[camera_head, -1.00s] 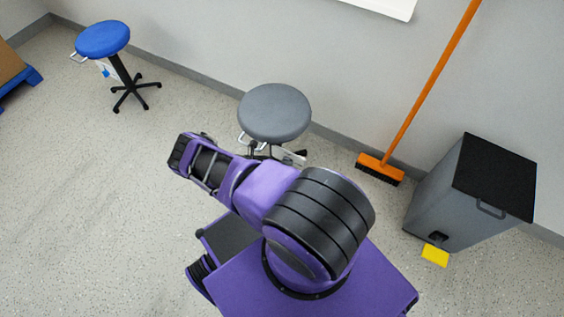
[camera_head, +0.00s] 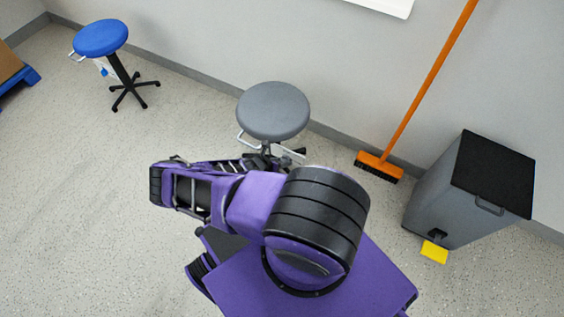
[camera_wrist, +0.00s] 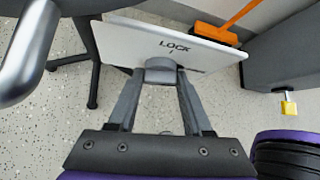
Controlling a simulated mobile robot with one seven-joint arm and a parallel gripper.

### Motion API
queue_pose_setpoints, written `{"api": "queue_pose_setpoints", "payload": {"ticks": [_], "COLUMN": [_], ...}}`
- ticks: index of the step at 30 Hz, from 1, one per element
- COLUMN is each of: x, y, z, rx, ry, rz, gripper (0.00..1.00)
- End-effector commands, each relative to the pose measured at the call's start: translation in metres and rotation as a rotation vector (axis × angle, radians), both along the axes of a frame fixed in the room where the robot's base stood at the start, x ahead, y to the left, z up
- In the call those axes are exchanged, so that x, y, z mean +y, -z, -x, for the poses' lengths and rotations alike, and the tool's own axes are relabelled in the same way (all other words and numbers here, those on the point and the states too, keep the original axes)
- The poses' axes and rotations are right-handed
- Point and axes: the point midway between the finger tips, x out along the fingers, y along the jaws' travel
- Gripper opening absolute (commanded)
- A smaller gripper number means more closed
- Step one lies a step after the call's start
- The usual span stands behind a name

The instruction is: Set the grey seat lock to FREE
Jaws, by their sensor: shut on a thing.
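The grey stool (camera_head: 273,110) stands by the wall in the head view. Its seat lock has a white plate (camera_head: 291,154), partly seen under the seat. In the wrist view the plate (camera_wrist: 125,42) carries the word LOCK with a small mark below it. A grey knob (camera_wrist: 160,68) sits in front of the plate. My gripper (camera_wrist: 162,80) is shut on the knob, one finger on each side. The knob's pointer and the word FREE cannot be made out. In the head view my gripper is hard to make out near the stool's column.
A bright metal bar (camera_wrist: 28,45) is close at the left in the wrist view. A blue stool (camera_head: 101,38) stands at the far left. The floor at left is clear.

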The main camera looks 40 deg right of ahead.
Motion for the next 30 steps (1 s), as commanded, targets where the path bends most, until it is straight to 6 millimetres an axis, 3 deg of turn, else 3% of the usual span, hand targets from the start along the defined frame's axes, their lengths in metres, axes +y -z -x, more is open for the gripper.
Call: {"api": "queue_pose_setpoints", "payload": {"ticks": [7,8,13,23,30], "x": [0.0,0.0,0.0,0.002,0.029], "y": [0.0,0.0,0.0,-0.003,-0.03], "z": [0.0,0.0,0.0,0.0,0.003], "rx": [0.0,0.0,0.0,0.001,0.0], "ry": [0.0,0.0,0.0,-0.001,-0.003], "rz": [0.0,0.0,0.0,0.0,0.0], "gripper": [0.0,0.52,0.8,0.8,0.8]}}
